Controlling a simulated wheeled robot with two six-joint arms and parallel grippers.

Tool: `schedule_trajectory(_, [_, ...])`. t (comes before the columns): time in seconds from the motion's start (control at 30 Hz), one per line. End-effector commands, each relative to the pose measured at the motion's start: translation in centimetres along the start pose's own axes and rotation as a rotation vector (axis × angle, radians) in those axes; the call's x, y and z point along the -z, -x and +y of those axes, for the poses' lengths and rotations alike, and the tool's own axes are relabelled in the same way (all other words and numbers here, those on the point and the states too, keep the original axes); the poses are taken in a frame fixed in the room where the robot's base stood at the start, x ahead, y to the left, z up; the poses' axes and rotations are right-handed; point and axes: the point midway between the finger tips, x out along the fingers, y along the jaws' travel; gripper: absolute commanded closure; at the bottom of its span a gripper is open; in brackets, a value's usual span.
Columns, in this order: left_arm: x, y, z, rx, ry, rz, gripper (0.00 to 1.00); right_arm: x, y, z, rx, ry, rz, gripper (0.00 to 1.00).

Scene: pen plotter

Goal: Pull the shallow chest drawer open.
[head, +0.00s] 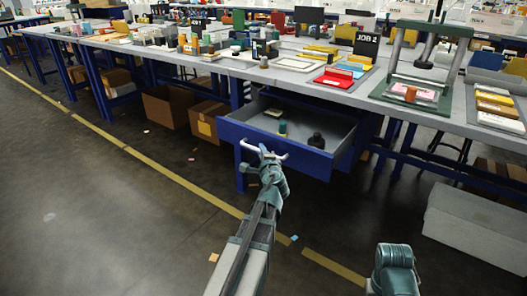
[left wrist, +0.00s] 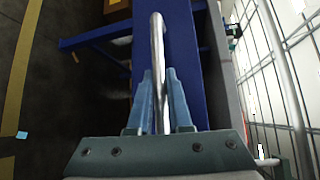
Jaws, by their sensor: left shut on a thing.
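The shallow drawer (head: 300,161) hangs under the long workbench, pulled well out, with its blue front towards me and its grey inside showing. Its pale bar handle (head: 246,146) runs across the front; in the left wrist view the metal handle (left wrist: 157,40) stands lengthwise against the blue front (left wrist: 182,50). My left gripper (head: 268,160) is at the middle of the handle, its two blue fingers (left wrist: 159,85) closed on either side of the bar. A teal part of my right arm shows at the bottom right of the head view; its fingers do not show.
The workbench (head: 225,67) above carries many small goods. Cardboard boxes (head: 168,107) sit beneath it. A long grey box (head: 475,225) lies at right. The floor before the drawer is mostly clear.

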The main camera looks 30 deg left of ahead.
Motion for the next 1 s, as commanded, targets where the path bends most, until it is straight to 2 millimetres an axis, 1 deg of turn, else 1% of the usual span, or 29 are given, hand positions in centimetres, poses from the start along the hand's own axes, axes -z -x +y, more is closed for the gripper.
schedule_trajectory(0.3, [0.10, 0.05, -0.01, 0.001, 0.000, 0.003, 1.00, 0.01, 0.00, 0.00, 0.000, 0.000, 0.000, 0.50])
schedule_trajectory(0.33, [0.10, 0.05, -0.01, 0.001, 0.000, 0.003, 0.81, 0.01, 0.00, 0.00, 0.000, 0.000, 0.000, 0.50])
schedule_trajectory(0.4, [0.09, 0.05, 0.00, 0.001, 0.000, 0.003, 0.68, 0.01, 0.00, 0.00, 0.000, 0.000, 0.000, 0.50])
schedule_trajectory(0.5, [0.07, 0.03, 0.00, 0.000, 0.000, 0.002, 0.53, 0.00, 0.00, 0.00, 0.000, 0.000, 0.000, 0.50])
schedule_trajectory(0.83, [-0.02, 0.10, -0.01, 0.000, 0.000, 0.001, 0.53, 0.00, 0.03, 0.00, 0.000, 0.000, 0.000, 0.50])
schedule_trajectory(1.0, [-0.28, 0.85, -0.05, 0.000, 0.000, 0.001, 0.53, -0.01, 0.21, 0.02, 0.000, 0.000, 0.000, 0.50])
